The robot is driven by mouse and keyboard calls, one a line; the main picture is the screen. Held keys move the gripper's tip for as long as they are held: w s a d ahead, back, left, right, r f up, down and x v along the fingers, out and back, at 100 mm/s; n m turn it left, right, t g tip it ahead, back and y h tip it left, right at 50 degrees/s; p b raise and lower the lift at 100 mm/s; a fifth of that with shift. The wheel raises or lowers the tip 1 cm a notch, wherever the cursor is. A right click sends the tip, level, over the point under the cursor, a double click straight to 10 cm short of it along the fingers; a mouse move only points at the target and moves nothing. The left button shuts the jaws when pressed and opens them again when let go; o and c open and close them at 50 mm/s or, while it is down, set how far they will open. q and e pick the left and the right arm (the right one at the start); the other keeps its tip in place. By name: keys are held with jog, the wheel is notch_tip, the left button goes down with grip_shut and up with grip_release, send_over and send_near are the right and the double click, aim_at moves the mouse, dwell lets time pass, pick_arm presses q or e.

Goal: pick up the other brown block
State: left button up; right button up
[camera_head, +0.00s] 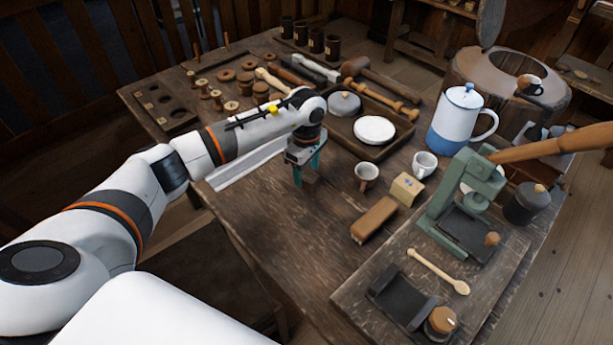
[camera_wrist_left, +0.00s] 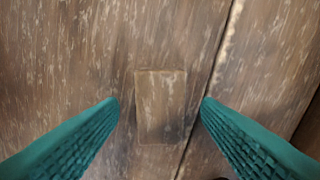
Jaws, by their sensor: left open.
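A small brown block (camera_wrist_left: 160,106), close in colour to the table, lies on the wooden tabletop in the left wrist view. My left gripper (camera_head: 307,175) points down over the table in the head view, with its green fingers apart. In the left wrist view the block sits between and beyond the two fingertips, with a gap on each side. In the head view this block is mostly hidden by the fingers. A longer brown block (camera_head: 374,220) lies to the right of the gripper, next to a pale tan block (camera_head: 407,188). My right gripper is not in view.
A cup (camera_head: 367,176), a white mug (camera_head: 425,163) and a blue-white jug (camera_head: 461,120) stand to the right. A green press (camera_head: 462,205) stands on a board. A tray (camera_head: 345,140) with round lids and turned spools lie behind. The table left-front of the blocks is clear.

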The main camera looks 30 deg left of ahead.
pick_arm(q)
jog(key=shift+f, duration=0.7)
jog(key=c, duration=1.1)
jog(key=shift+o, duration=0.2)
jog(key=shift+r, duration=0.1)
